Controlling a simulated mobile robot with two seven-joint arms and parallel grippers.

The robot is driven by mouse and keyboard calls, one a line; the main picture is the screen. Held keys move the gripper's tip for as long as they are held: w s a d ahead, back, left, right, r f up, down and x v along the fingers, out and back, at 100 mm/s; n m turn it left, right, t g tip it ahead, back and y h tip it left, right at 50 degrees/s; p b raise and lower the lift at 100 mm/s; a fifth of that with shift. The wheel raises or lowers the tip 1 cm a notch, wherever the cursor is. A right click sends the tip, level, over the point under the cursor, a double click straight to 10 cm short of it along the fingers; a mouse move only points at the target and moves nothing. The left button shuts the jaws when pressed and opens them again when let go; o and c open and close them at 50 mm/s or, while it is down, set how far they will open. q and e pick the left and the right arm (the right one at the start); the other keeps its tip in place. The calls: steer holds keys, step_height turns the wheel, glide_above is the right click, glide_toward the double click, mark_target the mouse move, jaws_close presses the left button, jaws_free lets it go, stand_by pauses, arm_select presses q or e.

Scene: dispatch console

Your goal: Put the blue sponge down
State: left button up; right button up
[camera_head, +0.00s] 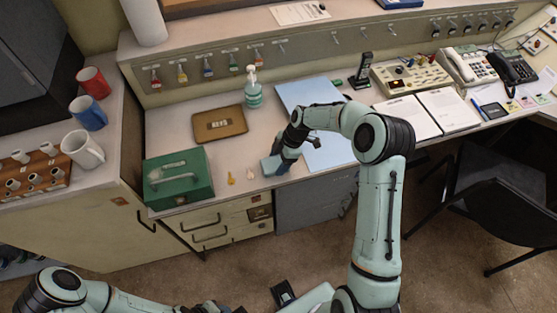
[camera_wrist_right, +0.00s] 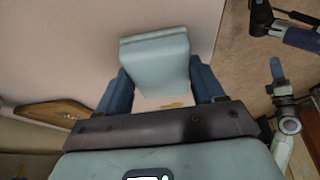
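The light blue sponge (camera_head: 271,165) is at the front part of the desk top, right of the small yellow tag. My right gripper (camera_head: 279,160) reaches down over it from the right. In the right wrist view the sponge (camera_wrist_right: 155,55) sits between the two blue fingers of my right gripper (camera_wrist_right: 160,80), which press against its sides. The pale desk surface lies behind it; I cannot tell whether the sponge touches it. My left arm (camera_head: 75,290) is low at the bottom left, and its fingers do not show clearly.
A green cash box (camera_head: 178,180) stands left of the sponge, with a brown tray (camera_head: 220,124) and a sanitizer bottle (camera_head: 253,90) behind. A blue folder (camera_head: 312,92) lies beyond my right arm. The desk's front edge is close. A black chair (camera_head: 500,180) stands at right.

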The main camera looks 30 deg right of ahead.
steer(key=o, duration=0.3)
steer(key=shift+s, duration=0.1)
steer(key=shift+r, duration=0.2)
steer(key=v, duration=1.2)
steer(key=shift+d+f, duration=0.1)
steer(key=shift+f, duration=0.05)
